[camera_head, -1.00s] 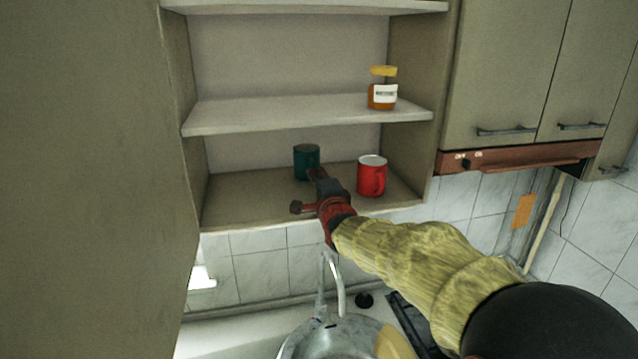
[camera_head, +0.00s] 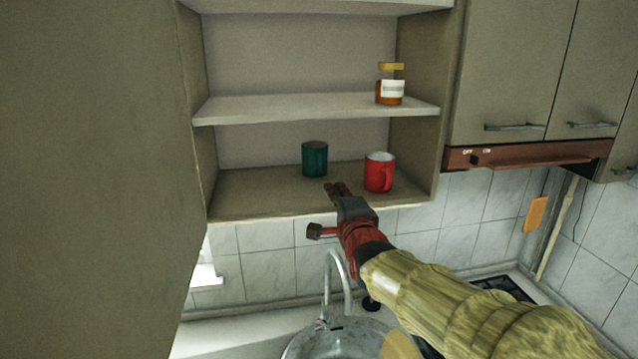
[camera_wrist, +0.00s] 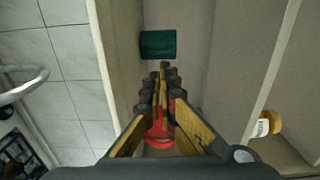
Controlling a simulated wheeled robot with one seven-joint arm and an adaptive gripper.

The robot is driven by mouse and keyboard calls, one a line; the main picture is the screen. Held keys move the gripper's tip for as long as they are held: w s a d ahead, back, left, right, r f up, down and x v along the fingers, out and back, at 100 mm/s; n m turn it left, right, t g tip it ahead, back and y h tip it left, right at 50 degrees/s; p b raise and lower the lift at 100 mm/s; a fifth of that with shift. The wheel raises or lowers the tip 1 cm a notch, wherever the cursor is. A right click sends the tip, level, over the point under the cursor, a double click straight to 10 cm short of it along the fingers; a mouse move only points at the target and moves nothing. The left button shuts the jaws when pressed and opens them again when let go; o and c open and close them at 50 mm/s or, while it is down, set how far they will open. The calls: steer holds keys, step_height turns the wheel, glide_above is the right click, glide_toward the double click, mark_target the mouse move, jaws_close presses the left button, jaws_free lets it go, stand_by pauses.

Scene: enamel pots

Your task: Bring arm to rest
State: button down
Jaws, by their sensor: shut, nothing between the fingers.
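My gripper (camera_head: 338,189) is shut and empty, at the front edge of the bottom shelf in the head view. Its fingertips also show in the wrist view (camera_wrist: 165,68). A dark green mug (camera_head: 315,159) stands on the bottom shelf beyond the fingertips, apart from them. It also shows in the wrist view (camera_wrist: 158,44). A red mug (camera_head: 380,173) stands on the same shelf, to the right of the gripper. In the wrist view, part of a red thing shows behind the fingers. My arm reaches in from the lower right.
The open cupboard's bottom shelf (camera_head: 250,192) is bare at its left. A jar with a yellow lid (camera_head: 390,84) stands on the shelf above. A faucet (camera_head: 338,275) and sink lie below. A wall cabinet (camera_head: 500,80) and a hood (camera_head: 525,154) are at the right.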

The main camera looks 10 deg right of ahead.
steer(key=s+f+n+g+b, duration=0.6)
steer(key=s+f+n, duration=0.3)
steer(key=s+f, duration=0.8)
steer(key=s+d+f+n+g+b, duration=0.1)
steer(key=s+f+n+g+b, duration=0.5)
steer(key=s+f, duration=1.2)
steer(key=s+n+b, duration=0.2)
steer(key=b, duration=0.1)
steer(key=shift+s+n, duration=0.15)
steer(key=shift+n, duration=0.25)
